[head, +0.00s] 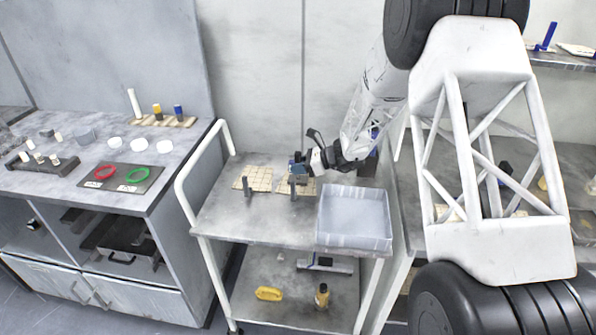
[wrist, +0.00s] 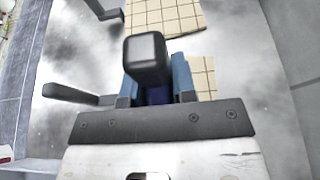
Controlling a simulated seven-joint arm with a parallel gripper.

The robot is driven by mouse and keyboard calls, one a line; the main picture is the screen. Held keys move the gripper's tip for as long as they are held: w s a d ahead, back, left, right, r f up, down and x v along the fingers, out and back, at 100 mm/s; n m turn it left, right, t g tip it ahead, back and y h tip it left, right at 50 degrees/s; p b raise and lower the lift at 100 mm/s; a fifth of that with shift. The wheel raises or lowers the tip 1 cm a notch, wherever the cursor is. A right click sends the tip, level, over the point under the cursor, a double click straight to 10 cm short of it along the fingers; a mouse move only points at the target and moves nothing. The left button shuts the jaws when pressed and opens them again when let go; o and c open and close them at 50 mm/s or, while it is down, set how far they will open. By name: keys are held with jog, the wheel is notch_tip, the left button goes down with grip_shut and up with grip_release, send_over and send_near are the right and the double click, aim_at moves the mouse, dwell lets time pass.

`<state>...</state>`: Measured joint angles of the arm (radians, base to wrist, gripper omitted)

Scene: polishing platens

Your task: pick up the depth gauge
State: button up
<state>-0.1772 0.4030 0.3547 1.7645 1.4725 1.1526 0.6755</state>
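My gripper (head: 297,165) reaches in from the right, low over the right tiled mat on the cart. In the wrist view, its two blue fingers (wrist: 155,88) stand apart, with a dark rounded block (wrist: 147,55) between them or just in front. This block may be part of the depth gauge. I cannot tell whether the fingers touch it. A dark upright post (head: 293,187) stands just below the gripper, and a similar post (head: 246,185) stands to its left. I cannot identify the depth gauge for certain.
A grey open tray (head: 355,240) sits at the cart's front right, close to my arm. Tiled mats (head: 262,172) lie along the back. The cart's left front top (head: 225,222) is clear. A yellow piece (head: 268,293) and a bottle (head: 322,296) stand on the lower shelf.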

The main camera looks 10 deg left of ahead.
aim_at(298, 152)
grip_shut()
jog(key=shift+r, duration=5.05)
